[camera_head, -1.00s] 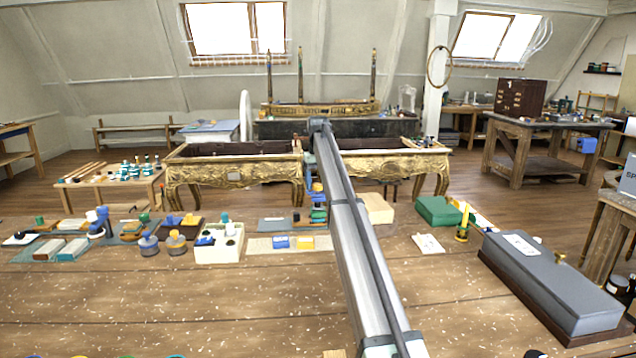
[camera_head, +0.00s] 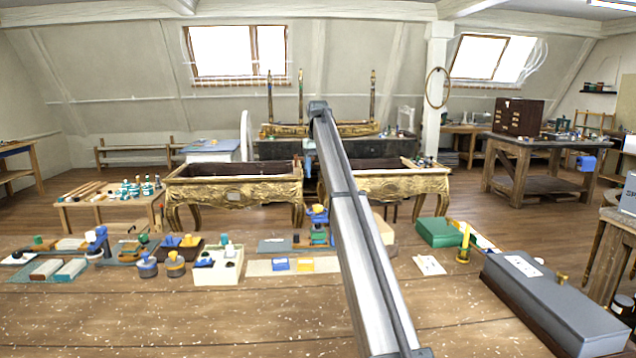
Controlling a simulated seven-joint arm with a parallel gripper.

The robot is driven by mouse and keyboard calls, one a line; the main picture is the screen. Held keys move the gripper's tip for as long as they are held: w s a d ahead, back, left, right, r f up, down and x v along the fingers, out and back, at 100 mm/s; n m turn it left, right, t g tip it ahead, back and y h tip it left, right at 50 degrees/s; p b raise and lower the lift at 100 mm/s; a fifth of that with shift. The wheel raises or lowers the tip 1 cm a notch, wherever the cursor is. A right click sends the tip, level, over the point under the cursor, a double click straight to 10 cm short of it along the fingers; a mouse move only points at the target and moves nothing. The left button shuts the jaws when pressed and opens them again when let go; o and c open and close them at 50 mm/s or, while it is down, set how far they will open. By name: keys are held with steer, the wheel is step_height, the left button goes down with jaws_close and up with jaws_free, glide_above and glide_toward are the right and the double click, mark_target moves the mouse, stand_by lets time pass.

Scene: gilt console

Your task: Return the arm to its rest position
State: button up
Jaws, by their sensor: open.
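My silver arm link (camera_head: 355,225) rises from the bottom edge, right of centre, to a dark joint in the upper middle. It stands in front of the gilt console and hides part of it. My gripper does not show; it may be behind the link or out of frame. The gilt console (camera_head: 232,195) has carved gold sides and curved legs, and stands beyond the workbench.
The wooden workbench (camera_head: 180,318) is bare along its front. Small tools, pots and a white box (camera_head: 219,265) line its back left. A green box (camera_head: 440,231) and a long grey case (camera_head: 548,300) are on the right.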

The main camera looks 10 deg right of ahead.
steer(key=shift+r, duration=0.7)
